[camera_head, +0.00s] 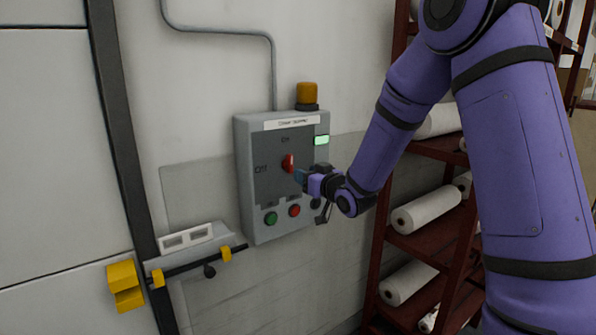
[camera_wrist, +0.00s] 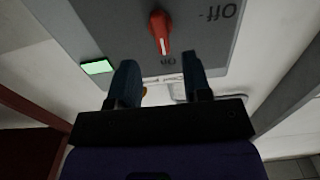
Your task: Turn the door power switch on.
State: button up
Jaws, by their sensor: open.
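The door power switch is a red rotary handle (camera_head: 289,163) on a grey wall-mounted control box (camera_head: 245,190). In the head view it stands close to upright, with "On" above it and "Off" to its left. In the wrist view, which sees the panel upside down, the red handle (camera_wrist: 161,32) has its white mark pointing at the "On" label. A green lamp (camera_head: 321,141) is lit on the box, also seen in the wrist view (camera_wrist: 97,67). My gripper (camera_head: 300,176) is open and empty, just right of the handle; its fingers (camera_wrist: 161,68) look clear of it.
Green (camera_head: 271,218) and red (camera_head: 294,210) buttons sit below the switch. An orange beacon (camera_head: 307,94) tops the box. A red rack (camera_head: 430,240) with white rolls stands right. A door with a yellow-ended latch bar (camera_head: 190,266) is at left.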

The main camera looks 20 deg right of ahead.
jog(key=shift+v, duration=1.9)
jog(key=s+d+r+m+g+h, duration=0.1)
jog(key=s+d+r+g+h, duration=0.2)
jog(key=s, duration=0.4)
jog(key=s+d+r+m+g+h, duration=0.1)
jog(key=s+r+g+h, duration=0.15)
jog(key=s+r, duration=0.3)
jog(key=s+m+g, duration=0.1)
jog(key=s+g, duration=0.5)
jog(key=s, duration=1.9)
jog(key=shift+s+a+r, duration=0.25)
jog(key=shift+a+r, duration=0.1)
jog(key=shift+a, duration=0.15)
jog(key=shift+g, duration=0.25)
